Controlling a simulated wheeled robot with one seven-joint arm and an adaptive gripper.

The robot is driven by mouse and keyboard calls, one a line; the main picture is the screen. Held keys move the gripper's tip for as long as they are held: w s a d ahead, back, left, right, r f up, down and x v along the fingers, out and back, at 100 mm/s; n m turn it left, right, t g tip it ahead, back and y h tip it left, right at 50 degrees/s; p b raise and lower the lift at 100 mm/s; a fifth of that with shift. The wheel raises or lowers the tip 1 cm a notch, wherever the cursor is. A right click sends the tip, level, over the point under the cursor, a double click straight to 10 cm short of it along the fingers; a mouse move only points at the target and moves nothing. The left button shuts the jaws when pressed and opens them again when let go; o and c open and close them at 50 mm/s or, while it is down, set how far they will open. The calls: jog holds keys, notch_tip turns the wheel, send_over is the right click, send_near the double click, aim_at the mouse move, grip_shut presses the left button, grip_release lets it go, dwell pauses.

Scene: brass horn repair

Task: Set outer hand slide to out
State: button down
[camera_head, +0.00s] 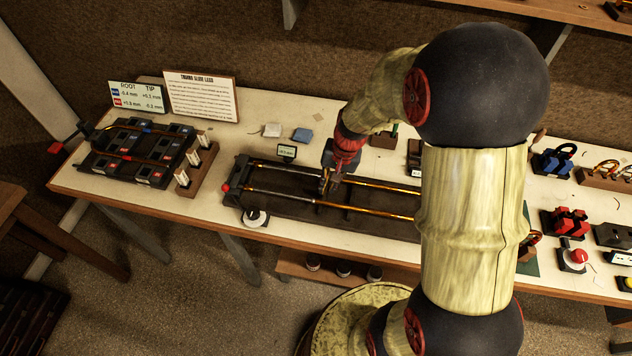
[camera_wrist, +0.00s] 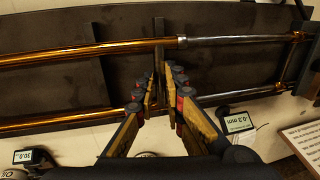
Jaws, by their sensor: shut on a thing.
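The outer hand slide (camera_head: 372,208) is a pair of brass tubes on the right part of a long dark fixture (camera_head: 290,207). Bare silver inner tubes (camera_head: 275,194) run out of it to the left. In the wrist view the picture is turned: the brass tubes (camera_wrist: 85,50) lie left and the silver tube (camera_wrist: 235,40) right. My gripper (camera_head: 327,184) is down at the brass ends; in the wrist view its fingers (camera_wrist: 162,76) are closed in on a dark crossbar (camera_wrist: 158,42) between the tubes. The exact contact is partly hidden by the fingers.
A small readout (camera_head: 287,151) stands behind the fixture, and a round white gauge (camera_head: 256,217) sits at its front left. A second rig (camera_head: 137,150) and a vial rack (camera_head: 190,170) stand at left. Tools crowd the bench's right side. My arm hides the fixture's right end.

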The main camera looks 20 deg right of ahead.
jog(key=shift+d, duration=0.1)
jog(key=c, duration=1.9)
grip_release()
jog(key=shift+s+d, duration=0.1)
jog(key=shift+s, duration=0.05)
jog(key=r, duration=0.4)
jog(key=s+d+r, duration=0.1)
jog(key=r, duration=0.3)
jog(key=d+r, duration=0.1)
jog(key=r, duration=0.2)
jog(key=shift+s+r, duration=0.15)
jog(key=shift+r, duration=0.25)
